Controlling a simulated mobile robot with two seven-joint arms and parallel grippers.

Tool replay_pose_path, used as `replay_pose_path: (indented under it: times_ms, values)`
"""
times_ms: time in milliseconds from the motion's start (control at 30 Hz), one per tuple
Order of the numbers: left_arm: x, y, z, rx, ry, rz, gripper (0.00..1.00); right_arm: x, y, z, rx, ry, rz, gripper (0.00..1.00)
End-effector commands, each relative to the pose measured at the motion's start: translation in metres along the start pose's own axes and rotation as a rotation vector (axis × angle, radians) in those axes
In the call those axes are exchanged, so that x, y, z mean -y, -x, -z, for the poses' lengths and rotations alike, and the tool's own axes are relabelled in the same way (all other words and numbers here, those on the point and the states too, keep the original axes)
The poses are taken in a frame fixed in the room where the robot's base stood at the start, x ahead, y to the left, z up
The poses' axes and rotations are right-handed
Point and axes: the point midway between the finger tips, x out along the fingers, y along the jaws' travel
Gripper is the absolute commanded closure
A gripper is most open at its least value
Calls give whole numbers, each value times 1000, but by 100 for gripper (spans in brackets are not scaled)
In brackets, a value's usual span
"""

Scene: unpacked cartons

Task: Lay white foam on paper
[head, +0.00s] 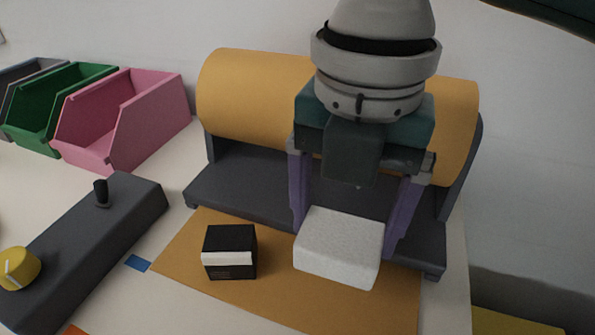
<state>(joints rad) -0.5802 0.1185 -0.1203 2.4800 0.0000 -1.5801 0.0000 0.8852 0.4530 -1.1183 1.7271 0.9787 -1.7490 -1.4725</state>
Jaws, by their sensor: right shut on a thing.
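A white foam block (340,246) is held between the purple fingers of my right gripper (346,232), over the brown paper (270,300). I cannot tell whether the foam's underside touches the paper. The paper lies flat in front of a large brown paper roll (252,98) on a dark grey stand. My right gripper comes down in front of the roll and hides its middle. My left gripper is not in view.
A small black box with a white band (230,252) sits on the paper, left of the foam. A dark control box (88,240) with a yellow knob (18,268) stands at left. Pink (130,118) and green (50,105) bins are behind it. A blue patch (138,263) lies beside the paper.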

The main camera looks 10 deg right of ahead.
Motion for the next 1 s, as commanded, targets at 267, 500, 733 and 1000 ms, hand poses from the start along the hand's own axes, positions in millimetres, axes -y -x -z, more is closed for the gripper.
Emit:
replay_pose_path:
  times_ms: [267, 500, 733, 1000]
  values:
    - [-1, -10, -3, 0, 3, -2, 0, 0, -38, 0, 0, -1, 0, 66]
    - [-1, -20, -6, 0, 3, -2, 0, 0, -71, 1, -2, -2, 1, 66]
    - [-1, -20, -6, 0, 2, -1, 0, 0, -80, 0, 1, 1, -1, 66]
    - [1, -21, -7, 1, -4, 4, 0, 0, -83, 0, 1, 0, -1, 10]
